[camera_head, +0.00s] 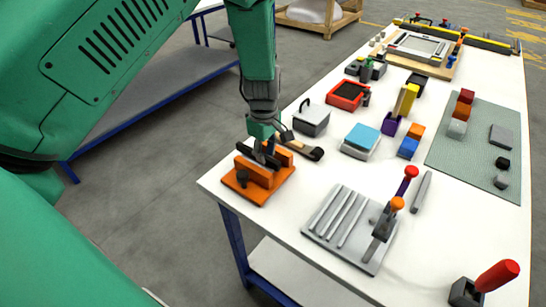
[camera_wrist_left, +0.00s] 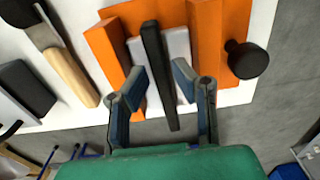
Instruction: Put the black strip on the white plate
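The black strip (camera_wrist_left: 158,70) shows in the left wrist view, long and thin, between two orange blocks. A white plate (camera_wrist_left: 180,48) lies behind it between the blocks; I cannot tell whether strip and plate touch. The blocks belong to an orange fixture (camera_head: 240,190) at the table's near left corner, with a black knob (camera_wrist_left: 246,59). My left gripper (camera_wrist_left: 160,82) is open, one finger on each side of the strip's lower end, with gaps visible. In the head view my left gripper (camera_head: 264,143) is over the fixture and partly hides the strip. My right gripper is not in view.
A wooden-handled tool (camera_wrist_left: 70,75) and a grey box (camera_head: 311,119) are close to the fixture. A grooved grey plate (camera_head: 335,225) lies at the near edge. Blue, red and purple items stand farther along the white table (camera_head: 290,195). The table edge is just beyond the fixture.

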